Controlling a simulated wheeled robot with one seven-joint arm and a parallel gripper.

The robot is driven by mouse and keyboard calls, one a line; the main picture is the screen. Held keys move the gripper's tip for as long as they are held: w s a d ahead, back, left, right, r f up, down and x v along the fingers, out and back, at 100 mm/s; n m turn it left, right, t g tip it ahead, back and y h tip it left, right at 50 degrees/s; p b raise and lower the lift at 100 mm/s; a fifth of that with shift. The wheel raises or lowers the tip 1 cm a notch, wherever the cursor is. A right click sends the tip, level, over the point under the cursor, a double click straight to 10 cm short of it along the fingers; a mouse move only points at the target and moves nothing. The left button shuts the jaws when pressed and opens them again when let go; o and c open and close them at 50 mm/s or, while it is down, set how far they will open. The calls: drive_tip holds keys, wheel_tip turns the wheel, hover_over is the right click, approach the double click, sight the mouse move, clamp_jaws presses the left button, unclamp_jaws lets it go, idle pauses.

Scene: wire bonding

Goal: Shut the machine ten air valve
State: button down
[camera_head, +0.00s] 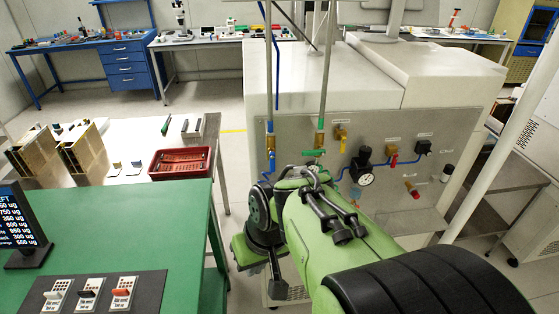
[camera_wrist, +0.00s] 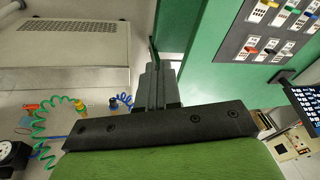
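The pale machine (camera_head: 440,125) has a front panel with pipes, fittings and small labels I cannot read. A brass fitting with a blue hose (camera_head: 270,142) is at the panel's left, and a brass and green fitting (camera_head: 320,140) is to its right. A yellow valve (camera_head: 340,133) sits further right. I cannot tell which one is the air valve of machine ten, or its handle position. My gripper (camera_wrist: 160,70) is empty, its dark fingers together in the wrist view. It is apart from the panel; my arm hides its fingertips in the head view.
A black gauge (camera_head: 366,175) and a red knob (camera_head: 411,189) are on the panel. A green table (camera_head: 140,215) with a switch board (camera_head: 88,296) stands at left. A red tray (camera_head: 180,163) is behind it. A green coiled hose (camera_wrist: 42,128) shows in the wrist view.

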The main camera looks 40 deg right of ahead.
drive_tip(key=w+d+r+m+t+y+p, duration=0.1)
drive_tip(key=w+d+m+t+y+p, duration=0.2)
drive_tip(key=d, duration=0.5)
drive_tip(key=w+d+m+t+y+p, duration=0.2)
drive_tip(key=d+m+t+y, duration=0.1)
drive_tip(key=d+m+t, duration=0.4)
drive_tip(key=s+d+r+m+t+h, duration=0.2)
drive_tip(key=s+d+r+t, duration=0.2)
drive_tip(key=d, duration=0.5)
drive_tip(key=shift+s+d+r+m+t+h+p, duration=0.2)
drive_tip(key=shift+s+r+m+t+h+p, duration=0.1)
drive_tip(key=shift+r+m+h+p, duration=0.15)
drive_tip(key=shift+w, duration=0.15)
approach(272, 163)
drive_tip(key=w+d+f, duration=0.2)
drive_tip(key=w+d, duration=0.2)
drive_tip(key=shift+w+a, duration=0.65)
drive_tip(key=shift+a, duration=0.3)
drive_tip(key=shift+w+a, duration=0.65)
drive_tip(key=shift+a, duration=0.3)
